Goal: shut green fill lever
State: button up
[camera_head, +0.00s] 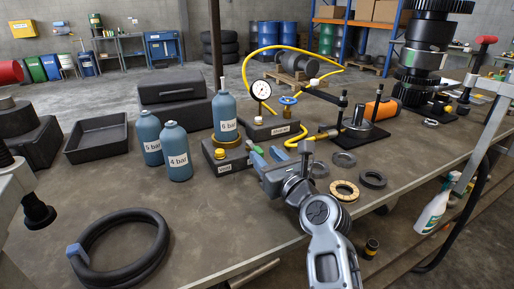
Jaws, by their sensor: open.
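The green fill lever (255,149) is a small green handle beside the grey valve block at mid-table, just ahead of my gripper. My gripper (268,156) is open, with its two blue-tipped fingers apart and pointing away from me. The left finger is very close to the lever; I cannot tell whether they touch. The lever's pivot and lower part are hidden behind my gripper. The valve block (212,163) carries a yellow knob (220,153) and a blue bottle (226,112) marked 6 bar in a yellow ring.
Two more blue bottles (149,140) (176,158) stand left of the block. Behind are a pressure gauge (261,90), a blue handwheel (288,101) and a yellow hose (318,92). Loose rings (344,190) lie to the right. A black coil (150,223) lies front left, with bare table nearby.

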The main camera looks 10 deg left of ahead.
aim_at(258, 149)
jog(key=shift+x, duration=2.3)
grip_shut()
